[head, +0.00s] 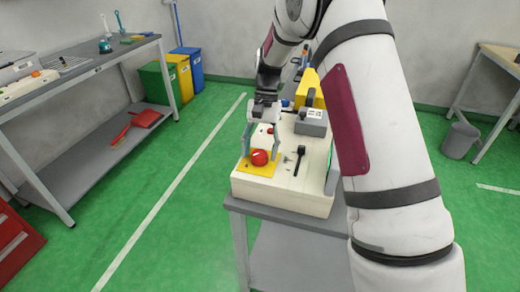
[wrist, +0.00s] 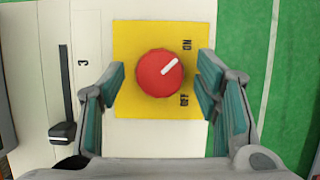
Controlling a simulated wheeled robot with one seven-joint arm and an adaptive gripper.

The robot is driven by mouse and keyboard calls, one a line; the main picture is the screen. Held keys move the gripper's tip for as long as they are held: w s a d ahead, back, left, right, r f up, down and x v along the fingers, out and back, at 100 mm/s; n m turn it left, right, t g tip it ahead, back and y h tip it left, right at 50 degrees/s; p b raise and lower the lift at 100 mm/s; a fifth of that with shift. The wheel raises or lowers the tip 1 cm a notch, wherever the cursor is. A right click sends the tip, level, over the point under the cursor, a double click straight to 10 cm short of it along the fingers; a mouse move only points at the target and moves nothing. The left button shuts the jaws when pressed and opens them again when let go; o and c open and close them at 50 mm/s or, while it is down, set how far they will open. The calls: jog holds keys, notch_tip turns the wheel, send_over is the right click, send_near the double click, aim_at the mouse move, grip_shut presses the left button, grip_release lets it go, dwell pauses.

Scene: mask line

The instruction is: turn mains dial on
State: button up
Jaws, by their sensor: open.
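The mains dial is a red round knob (wrist: 152,78) on a yellow plate (wrist: 130,32), with a white line on its face. In the wrist view the line points up and right, toward the printed ON; OFF is printed below it. In the head view the dial (head: 259,157) sits at the front left corner of a cream machine (head: 280,198). My gripper (wrist: 156,84) is open, with one finger on each side of the dial in the wrist view. In the head view my gripper (head: 262,132) is above the dial. I cannot tell whether the fingers touch it.
A black slide lever (wrist: 62,131) in a slot marked 3 lies left of the plate. A grey block (head: 311,122) and yellow part stand behind on the machine. A workbench (head: 80,70) is at the left; green floor lies between.

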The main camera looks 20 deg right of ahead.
jog(key=v, duration=1.2)
jog(key=shift+s, duration=0.1)
jog(key=s+a+r+n+t+h+p, duration=0.1)
jog(key=s+r+n+t, duration=0.1)
jog(key=s+r, duration=0.6)
jog(key=s+a+r+n+t+p, duration=0.1)
jog(key=s+r+t, duration=0.1)
jog(key=s+r, duration=0.6)
jog(key=s+f+n+t, duration=0.2)
jog(key=s, duration=0.8)
jog(key=s+f+n+t+h+p, duration=0.1)
jog(key=s+f+n+t, duration=0.1)
jog(key=s, duration=0.8)
jog(key=shift+s+a+f+h, duration=0.2)
jog(key=shift+a+f+h, duration=0.1)
jog(key=shift+a+f, duration=0.25)
